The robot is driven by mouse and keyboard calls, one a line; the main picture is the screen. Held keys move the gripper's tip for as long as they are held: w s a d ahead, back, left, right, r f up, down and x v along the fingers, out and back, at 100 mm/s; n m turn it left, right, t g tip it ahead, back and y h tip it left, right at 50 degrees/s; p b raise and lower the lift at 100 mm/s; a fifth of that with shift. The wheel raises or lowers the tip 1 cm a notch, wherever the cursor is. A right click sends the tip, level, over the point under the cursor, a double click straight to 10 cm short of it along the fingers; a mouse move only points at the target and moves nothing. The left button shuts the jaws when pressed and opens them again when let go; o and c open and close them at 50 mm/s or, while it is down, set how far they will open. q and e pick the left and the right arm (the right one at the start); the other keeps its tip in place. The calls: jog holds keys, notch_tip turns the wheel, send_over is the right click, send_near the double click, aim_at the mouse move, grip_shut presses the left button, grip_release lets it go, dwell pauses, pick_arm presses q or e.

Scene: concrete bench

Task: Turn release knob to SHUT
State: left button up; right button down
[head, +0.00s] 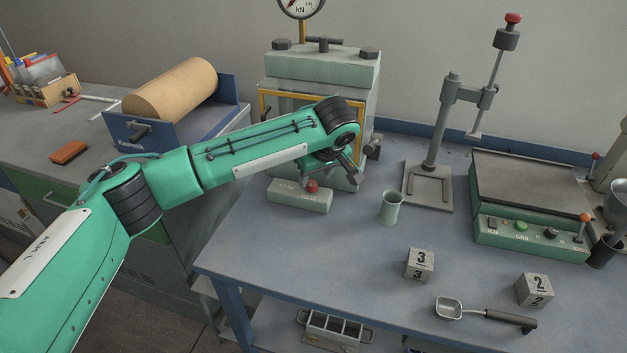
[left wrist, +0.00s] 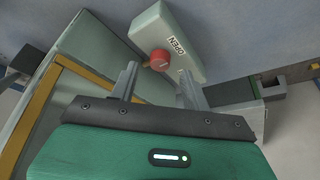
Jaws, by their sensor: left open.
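The red release knob (head: 312,186) sits on a pale green box (head: 300,199) at the foot of the press (head: 320,67). In the left wrist view the knob (left wrist: 160,60) has the word OPEN printed beside it on the box (left wrist: 180,35). No SHUT marking is visible, and I cannot tell the knob's pointing direction. My left gripper (head: 338,172) is near the knob, by the press front. In the left wrist view its open fingers (left wrist: 158,72) point toward the knob, which appears between the tips. They look apart from it. My right gripper is not in view.
A green cup (head: 391,207) stands right of the box. Number blocks (head: 420,264) and a scoop (head: 482,313) lie nearer the front. A metal stand (head: 428,186) and a green hotplate-like unit (head: 531,236) are farther right. Bare bench lies in front of the box.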

aim_at(312, 184)
pick_arm(q)
jog(key=shift+x, duration=1.55)
jog(key=shift+c, duration=0.2)
jog(key=c, duration=1)
jog(key=shift+o, duration=0.2)
